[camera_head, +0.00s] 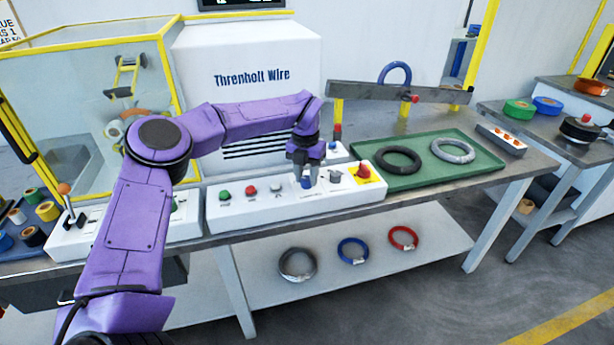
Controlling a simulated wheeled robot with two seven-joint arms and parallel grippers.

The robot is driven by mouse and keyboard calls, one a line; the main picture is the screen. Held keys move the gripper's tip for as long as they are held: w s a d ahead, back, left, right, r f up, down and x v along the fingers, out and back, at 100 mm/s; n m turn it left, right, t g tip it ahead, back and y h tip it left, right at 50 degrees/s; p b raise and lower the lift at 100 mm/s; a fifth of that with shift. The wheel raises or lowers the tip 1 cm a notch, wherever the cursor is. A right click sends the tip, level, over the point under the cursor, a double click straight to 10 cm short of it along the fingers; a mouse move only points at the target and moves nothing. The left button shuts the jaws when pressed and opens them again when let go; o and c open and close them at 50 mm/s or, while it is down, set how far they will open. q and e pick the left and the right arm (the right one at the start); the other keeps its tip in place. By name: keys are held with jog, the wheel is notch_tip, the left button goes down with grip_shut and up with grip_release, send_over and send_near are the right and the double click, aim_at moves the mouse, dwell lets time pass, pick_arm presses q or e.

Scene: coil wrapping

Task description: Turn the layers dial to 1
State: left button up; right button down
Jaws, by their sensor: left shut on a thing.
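A white control panel (238,214) lies along the bench's front edge. It has green, red and white buttons at its left and a red stop button on a yellow plate (365,172) at its right end. My left gripper (308,183) points down onto the panel and is shut on a small blue-topped dial (306,183). A second, grey dial (335,173) sits just right of the gripper. The dial labels and pointer settings are too small to read, so I cannot tell which number is set. My right gripper is not in view.
A green tray (484,163) right of the panel holds a black coil (398,159) and a grey coil (453,150). A lever box (70,240) stands at the left. A yellow-framed clear enclosure (60,130) and a white machine (250,75) stand behind.

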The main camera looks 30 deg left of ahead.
aim_at(306, 178)
pick_arm(q)
jog(key=o, duration=1)
jog(key=shift+o, duration=0.2)
notch_tip(306, 178, up, 10)
jog(key=shift+r, duration=0.25)
jog(key=shift+s+a, duration=0.1)
